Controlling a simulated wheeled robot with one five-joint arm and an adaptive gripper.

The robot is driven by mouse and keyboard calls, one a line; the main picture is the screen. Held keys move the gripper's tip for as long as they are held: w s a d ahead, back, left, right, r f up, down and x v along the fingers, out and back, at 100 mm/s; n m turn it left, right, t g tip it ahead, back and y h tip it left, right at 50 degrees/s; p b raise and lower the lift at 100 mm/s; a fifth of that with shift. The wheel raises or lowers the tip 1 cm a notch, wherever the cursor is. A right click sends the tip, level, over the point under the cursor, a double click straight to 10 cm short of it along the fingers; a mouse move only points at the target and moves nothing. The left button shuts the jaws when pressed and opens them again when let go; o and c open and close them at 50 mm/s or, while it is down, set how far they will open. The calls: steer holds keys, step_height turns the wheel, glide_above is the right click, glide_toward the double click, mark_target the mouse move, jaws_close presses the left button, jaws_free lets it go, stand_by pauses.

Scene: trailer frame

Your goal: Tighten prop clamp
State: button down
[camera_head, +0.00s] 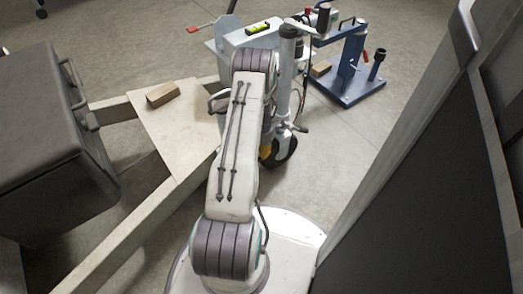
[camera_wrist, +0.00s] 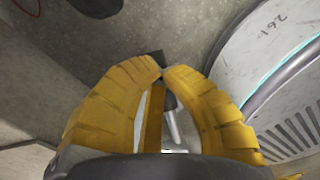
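The prop stand is a grey upright tube (camera_head: 285,75) with a small dark-tyred wheel (camera_head: 285,152) at its foot, just right of my arm at the trailer's nose. A short dark-ended lever (camera_head: 301,128) sticks out to the right low on the tube. My gripper shows its yellow fingers (camera_wrist: 161,70) curled together in the wrist view. In the head view my arm hides most of the gripper and clamp.
A wooden block (camera_head: 162,95) lies on the trailer's pale nose plate (camera_head: 180,130). A dark box (camera_head: 50,140) stands at left. A blue stand (camera_head: 350,85) is at back right. A tall dark panel (camera_head: 420,190) closes off the right. The floor (camera_head: 350,140) between is clear.

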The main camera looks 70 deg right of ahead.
steer(key=shift+a+f, duration=0.1)
steer(key=shift+f, duration=0.55)
steer(key=shift+w+f+b, duration=0.1)
steer(key=shift+b, duration=0.2)
step_height(320, 180, up, 12)
steer(key=d, duration=0.1)
stand_by(0.6)
stand_by(0.7)
